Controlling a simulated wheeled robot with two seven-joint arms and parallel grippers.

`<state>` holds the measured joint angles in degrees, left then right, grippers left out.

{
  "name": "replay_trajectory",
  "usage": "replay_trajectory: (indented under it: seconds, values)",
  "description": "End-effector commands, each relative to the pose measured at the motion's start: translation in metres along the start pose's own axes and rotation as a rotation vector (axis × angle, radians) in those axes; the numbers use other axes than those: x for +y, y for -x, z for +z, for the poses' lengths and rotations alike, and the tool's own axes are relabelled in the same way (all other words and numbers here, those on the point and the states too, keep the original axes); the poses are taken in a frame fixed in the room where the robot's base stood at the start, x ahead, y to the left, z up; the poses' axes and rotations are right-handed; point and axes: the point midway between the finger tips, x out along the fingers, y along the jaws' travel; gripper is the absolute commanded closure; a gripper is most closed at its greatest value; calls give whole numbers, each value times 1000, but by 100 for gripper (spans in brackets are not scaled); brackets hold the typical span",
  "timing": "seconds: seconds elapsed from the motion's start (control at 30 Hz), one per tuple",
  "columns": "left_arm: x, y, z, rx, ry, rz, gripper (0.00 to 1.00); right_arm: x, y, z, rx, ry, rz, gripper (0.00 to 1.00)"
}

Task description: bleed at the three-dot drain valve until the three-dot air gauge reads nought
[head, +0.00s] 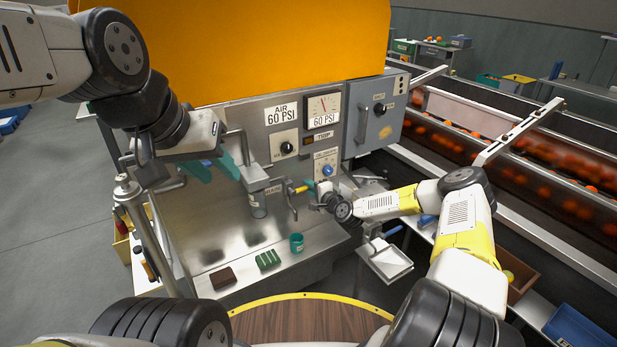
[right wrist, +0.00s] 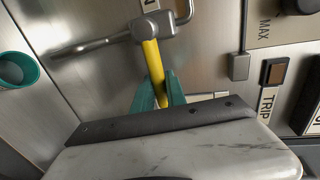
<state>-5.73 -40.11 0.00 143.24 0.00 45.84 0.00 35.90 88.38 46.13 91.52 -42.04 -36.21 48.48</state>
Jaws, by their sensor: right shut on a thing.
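A dial gauge (head: 323,107) with a red needle is on the grey panel, with a "60 PSI" label under it. I cannot read its dots or scale. A valve with a yellow lever (head: 299,189) sits low on the panel front; its grey metal body (right wrist: 152,27) shows in the right wrist view, where no dots are visible. My right gripper (head: 311,187) is shut on the yellow lever (right wrist: 152,65), its green fingers (right wrist: 158,88) on either side. My left gripper (head: 212,168) is open and empty, left of the valve and above the steel counter.
An "AIR 60 PSI" sign (head: 281,113), a black knob (head: 286,147) and a blue selector (head: 327,170) are on the panel. A green cup (head: 296,243), a green ribbed block (head: 268,260) and a brown block (head: 222,278) stand on the counter. A conveyor of oranges (head: 520,145) is at right.

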Motion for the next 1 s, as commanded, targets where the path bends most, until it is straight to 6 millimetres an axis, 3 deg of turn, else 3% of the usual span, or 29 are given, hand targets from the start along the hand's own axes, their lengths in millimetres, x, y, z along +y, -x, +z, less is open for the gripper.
replay_trajectory:
  seconds: [0.57,1.0]
  values:
    - [0,0,0,0,0,0,64,-6,1,0,15,78,0,100]
    - [0,0,0,0,0,0,64,-30,6,8,83,437,1,100]
